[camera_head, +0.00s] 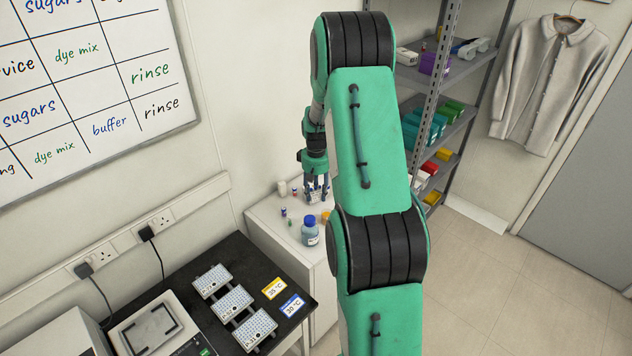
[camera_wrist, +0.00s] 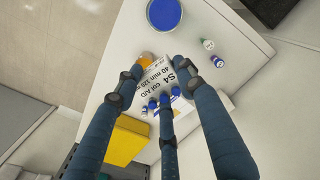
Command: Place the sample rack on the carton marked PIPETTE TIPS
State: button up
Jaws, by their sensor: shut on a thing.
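My gripper (camera_head: 317,190) is above the white cabinet top. In the head view the rack is small and partly hidden by the fingers. I cannot tell whether it touches the cabinet top. I cannot read PIPETTE TIPS on anything in either view.
A blue-capped bottle (camera_head: 310,231) and several small vials stand on the white cabinet (camera_head: 262,215). A shelf unit (camera_head: 438,95) with coloured boxes stands behind my arm. A dark bench (camera_head: 243,275) with well plates is in front. A yellow box (camera_wrist: 127,141) shows in the wrist view.

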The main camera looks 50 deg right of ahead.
notch_tip(320, 180, down, 5)
jog(key=shift+d, duration=0.1)
dwell(0.5)
jog(key=w+d, duration=0.3)
jog(key=w, duration=0.1)
jog(key=w+d+f, duration=0.1)
jog(key=w+d, duration=0.2)
jog(key=w, duration=0.1)
jog(key=w+d, duration=0.3)
jog(key=w, duration=0.1)
jog(key=shift+w+d+f+p, duration=0.25)
jog(key=shift+w+p, duration=0.1)
jog(key=shift+w, duration=0.05)
jog(key=shift+f, duration=1.75)
jog(key=shift+f, duration=0.15)
